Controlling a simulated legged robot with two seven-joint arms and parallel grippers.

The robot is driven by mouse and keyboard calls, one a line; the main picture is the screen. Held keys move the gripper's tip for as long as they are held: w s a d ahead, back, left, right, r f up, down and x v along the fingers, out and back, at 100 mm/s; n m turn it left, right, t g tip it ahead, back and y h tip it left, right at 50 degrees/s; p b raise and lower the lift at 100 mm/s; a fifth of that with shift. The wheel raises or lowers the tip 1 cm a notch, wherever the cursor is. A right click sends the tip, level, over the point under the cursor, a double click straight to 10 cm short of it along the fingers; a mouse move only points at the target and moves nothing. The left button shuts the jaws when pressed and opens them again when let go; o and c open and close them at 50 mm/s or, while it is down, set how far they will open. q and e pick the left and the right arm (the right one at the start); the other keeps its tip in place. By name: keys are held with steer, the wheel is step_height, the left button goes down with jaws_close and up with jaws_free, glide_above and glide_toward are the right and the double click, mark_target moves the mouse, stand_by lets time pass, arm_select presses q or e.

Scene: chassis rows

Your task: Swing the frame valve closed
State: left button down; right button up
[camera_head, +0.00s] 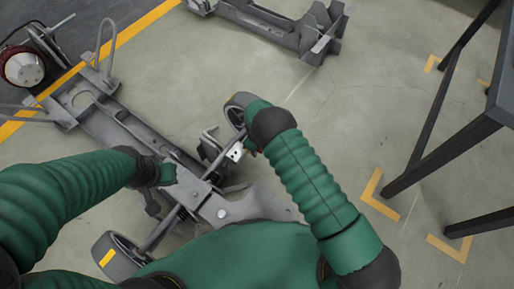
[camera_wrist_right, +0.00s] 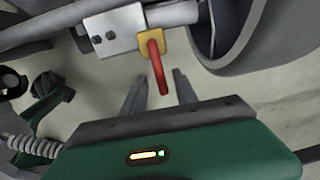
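The frame valve shows in the right wrist view as a grey metal block (camera_wrist_right: 112,32) with a yellow collar (camera_wrist_right: 151,43) and a red lever (camera_wrist_right: 158,70) pointing down toward my gripper. In the head view its pale block (camera_head: 236,152) sits on the chassis beside a wheel. My right gripper (camera_wrist_right: 160,84) is open, its two dark fingers apart with the lever's free end between them in the picture; contact cannot be told. In the head view the right arm's end covers most of that gripper. My left arm ends over the chassis, its gripper (camera_head: 168,173) too small to read.
The grey chassis (camera_head: 122,125) runs diagonally across the floor, with wheels (camera_head: 240,108) (camera_head: 115,258) close to my arms. Another chassis (camera_head: 275,28) lies at the top. A dark table frame (camera_head: 440,110) stands at right. Open floor lies between it and my right arm.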

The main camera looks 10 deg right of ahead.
step_height(320, 180, up, 17)
steer(key=p, duration=0.6)
steer(key=shift+s+a+f, duration=0.15)
steer(key=shift+s+a, duration=0.2)
steer(key=s+d+r+n+t, duration=0.1)
steer(key=s+d+r+n, duration=0.5)
steer(key=s+r+n, duration=0.55)
steer(key=s+d+r+n+t, duration=0.1)
steer(key=s+d+r+n, duration=0.6)
steer(key=n, duration=0.7)
step_height(320, 180, up, 25)
steer(key=s+n+p, duration=0.1)
steer(key=p, duration=2.4)
steer(key=shift+s+a, duration=0.15)
steer(key=shift+a, duration=0.3)
steer(key=shift+n, duration=0.25)
